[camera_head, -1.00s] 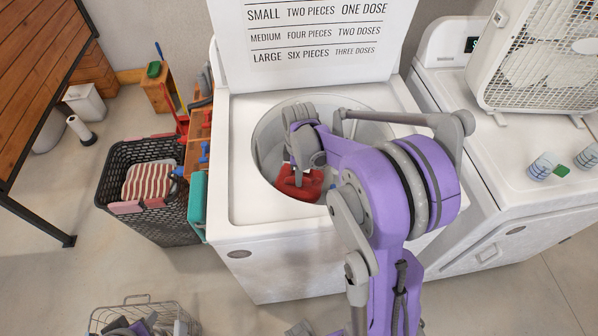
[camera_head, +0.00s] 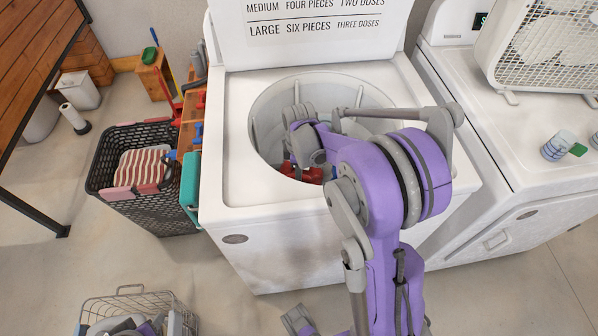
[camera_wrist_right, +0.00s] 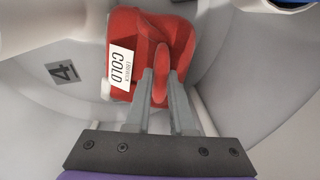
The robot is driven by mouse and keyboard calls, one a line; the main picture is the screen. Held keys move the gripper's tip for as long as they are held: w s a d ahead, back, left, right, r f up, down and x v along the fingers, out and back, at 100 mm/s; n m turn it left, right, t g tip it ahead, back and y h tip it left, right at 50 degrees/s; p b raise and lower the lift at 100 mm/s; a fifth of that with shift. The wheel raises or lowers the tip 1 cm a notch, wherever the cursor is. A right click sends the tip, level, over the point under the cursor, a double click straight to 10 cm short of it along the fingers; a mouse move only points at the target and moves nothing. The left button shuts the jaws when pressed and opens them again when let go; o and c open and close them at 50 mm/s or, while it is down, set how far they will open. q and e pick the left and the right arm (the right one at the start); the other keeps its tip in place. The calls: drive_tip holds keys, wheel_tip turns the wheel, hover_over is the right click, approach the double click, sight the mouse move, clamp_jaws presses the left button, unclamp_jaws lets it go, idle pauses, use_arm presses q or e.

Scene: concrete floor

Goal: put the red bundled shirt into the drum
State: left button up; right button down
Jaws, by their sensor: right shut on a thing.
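The red bundled shirt (camera_head: 301,173) is inside the washer's drum (camera_head: 272,112), partly hidden behind my right arm and the drum's front rim. In the right wrist view the shirt (camera_wrist_right: 180,38) carries a white tag reading COLD. My right gripper (camera_wrist_right: 161,78) is shut on a fold of it, with the two grey fingers on either side of the red cloth. The pale drum wall (camera_wrist_right: 50,115) with a 4 label surrounds it. In the head view the right gripper (camera_head: 303,152) points down inside the drum opening.
The lid with printed dose text (camera_head: 310,38) stands open behind the drum. A dark laundry basket (camera_head: 112,165) with striped cloth stands left of the washer, and a wire basket (camera_head: 135,300) is at the front left. A second machine with a box fan (camera_head: 535,55) stands right.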

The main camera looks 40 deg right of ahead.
drive_tip(key=c, duration=0.7)
unclamp_jaws()
drive_tip(key=shift+r, duration=0.1)
wheel_tip(320, 180, up, 7)
drive_tip(key=p, duration=0.4)
drive_tip(key=shift+f, duration=0.2)
use_arm(q)
drive_tip(key=w+r+p, duration=0.2)
drive_tip(key=r+p, duration=0.1)
drive_tip(key=r, duration=0.4)
drive_tip(key=w+r+t+p, duration=0.1)
drive_tip(key=w+r+p, duration=0.2)
drive_tip(key=r, duration=0.5)
drive_tip(key=shift+w+p, duration=0.2)
drive_tip(key=shift+p, duration=0.35)
use_arm(e)
wheel_tip(320, 180, up, 19)
drive_tip(key=shift+r, duration=0.15)
use_arm(q)
drive_tip(key=shift+w+f, duration=0.1)
